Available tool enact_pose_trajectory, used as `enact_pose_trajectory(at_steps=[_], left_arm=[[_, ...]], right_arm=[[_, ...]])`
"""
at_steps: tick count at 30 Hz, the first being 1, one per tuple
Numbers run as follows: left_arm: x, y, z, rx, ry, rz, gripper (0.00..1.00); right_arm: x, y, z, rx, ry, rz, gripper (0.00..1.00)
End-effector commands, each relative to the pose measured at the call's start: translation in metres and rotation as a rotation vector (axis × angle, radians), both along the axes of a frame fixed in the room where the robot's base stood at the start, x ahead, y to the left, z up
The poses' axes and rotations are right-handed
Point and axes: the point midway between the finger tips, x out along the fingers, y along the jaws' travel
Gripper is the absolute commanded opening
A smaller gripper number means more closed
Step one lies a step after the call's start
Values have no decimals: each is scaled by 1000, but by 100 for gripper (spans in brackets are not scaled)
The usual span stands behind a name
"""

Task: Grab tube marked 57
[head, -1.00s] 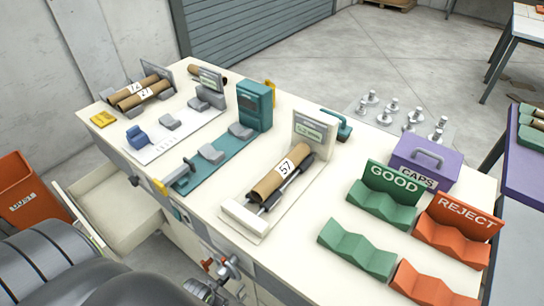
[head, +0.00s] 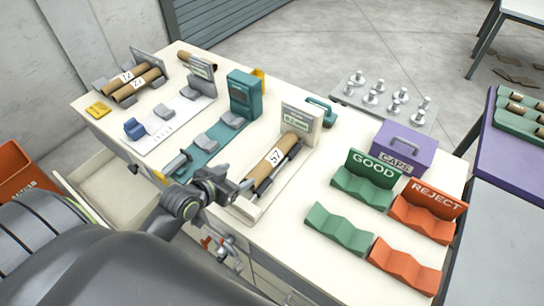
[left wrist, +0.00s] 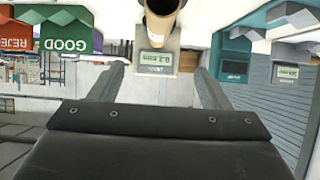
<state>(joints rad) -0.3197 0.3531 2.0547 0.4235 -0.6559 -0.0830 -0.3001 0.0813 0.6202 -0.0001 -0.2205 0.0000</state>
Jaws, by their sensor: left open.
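The tube marked 57 (head: 268,166) is a brown cardboard tube with a white label. It lies on the cream measuring stand (head: 243,208), in front of its display (head: 299,122). In the left wrist view the tube (left wrist: 162,22) shows nearly end-on at the top, between and beyond my fingers. My left gripper (head: 242,190) is near the tube's front end, open, with nothing between its fingers; it also shows in the left wrist view (left wrist: 160,70). It looks apart from the tube. My right gripper is out of view.
Two tubes (head: 142,86) rest on a grey rack at the back left. A teal gauge (head: 243,95) stands left of the tube. Green GOOD (head: 362,182) and orange REJECT (head: 428,212) holders and a purple CAPS box (head: 404,149) are right. An open drawer (head: 108,190) juts out front.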

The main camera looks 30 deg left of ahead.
Motion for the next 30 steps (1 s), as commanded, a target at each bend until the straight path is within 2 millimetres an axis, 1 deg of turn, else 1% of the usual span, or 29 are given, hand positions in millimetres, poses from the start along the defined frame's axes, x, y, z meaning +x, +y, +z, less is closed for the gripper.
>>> enact_pose_trajectory(at_steps=[2,4,21,25,30], left_arm=[[8,0,1,-4,-13,-1,71],[16,-2,-3,-6,-12,0,71],[89,-13,-44,-5,-9,0,71],[100,-14,-51,-3,-10,0,71],[107,-15,-56,-3,-9,-1,71]], right_arm=[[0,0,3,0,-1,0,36],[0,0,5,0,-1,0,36],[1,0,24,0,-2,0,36],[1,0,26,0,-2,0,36],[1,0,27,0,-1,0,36]])
